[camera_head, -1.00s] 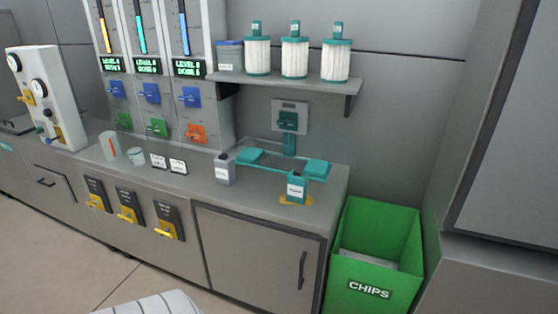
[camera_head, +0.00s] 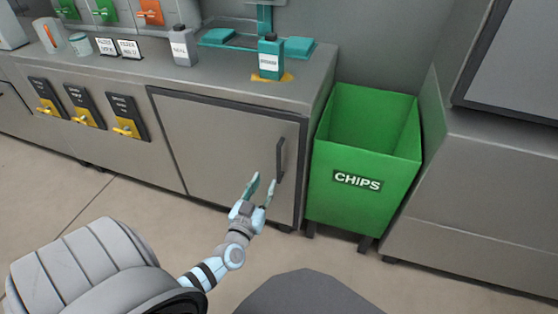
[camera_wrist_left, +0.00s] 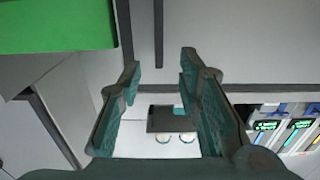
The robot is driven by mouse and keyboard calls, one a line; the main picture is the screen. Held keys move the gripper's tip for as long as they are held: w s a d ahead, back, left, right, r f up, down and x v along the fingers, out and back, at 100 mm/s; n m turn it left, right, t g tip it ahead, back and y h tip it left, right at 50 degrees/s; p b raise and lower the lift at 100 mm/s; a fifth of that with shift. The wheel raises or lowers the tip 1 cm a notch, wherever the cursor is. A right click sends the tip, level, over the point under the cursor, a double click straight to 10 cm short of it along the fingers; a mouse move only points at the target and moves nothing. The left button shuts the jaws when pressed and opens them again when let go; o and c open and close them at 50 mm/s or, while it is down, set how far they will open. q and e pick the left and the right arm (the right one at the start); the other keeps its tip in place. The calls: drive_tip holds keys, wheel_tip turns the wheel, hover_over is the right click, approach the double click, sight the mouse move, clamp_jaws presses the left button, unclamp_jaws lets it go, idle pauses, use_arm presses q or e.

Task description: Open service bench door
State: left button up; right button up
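The service bench door (camera_head: 225,143) is a grey panel in a dark frame on the bench front, and it is closed. Its dark vertical handle (camera_head: 281,160) is near the door's right edge. My left gripper (camera_head: 262,183) is in front of the door, just below and left of the handle, with its fingers apart and nothing between them. In the left wrist view the open fingers (camera_wrist_left: 160,66) point toward the door, and the handle (camera_wrist_left: 158,32) appears as a dark bar beyond and between the tips. I see no contact with the handle. My right gripper is not in view.
A green CHIPS bin (camera_head: 365,165) stands close to the right of the door. Yellow-handled valves (camera_head: 125,120) are on the bench front at left. A teal bottle (camera_head: 270,56) and a grey bottle (camera_head: 181,46) stand on the bench top. The floor before the door is clear.

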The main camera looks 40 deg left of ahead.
sight(278, 156)
use_arm(q)
drive_tip(key=b+x, duration=0.4)
drive_tip(key=x, duration=0.8)
drive_tip(key=shift+w, duration=0.2)
drive_tip(key=shift+w+a+b, duration=0.1)
drive_tip(key=shift+w+b, duration=0.2)
drive_tip(key=shift+w, duration=0.15)
drive_tip(key=shift+r, duration=0.1)
clamp_jaws()
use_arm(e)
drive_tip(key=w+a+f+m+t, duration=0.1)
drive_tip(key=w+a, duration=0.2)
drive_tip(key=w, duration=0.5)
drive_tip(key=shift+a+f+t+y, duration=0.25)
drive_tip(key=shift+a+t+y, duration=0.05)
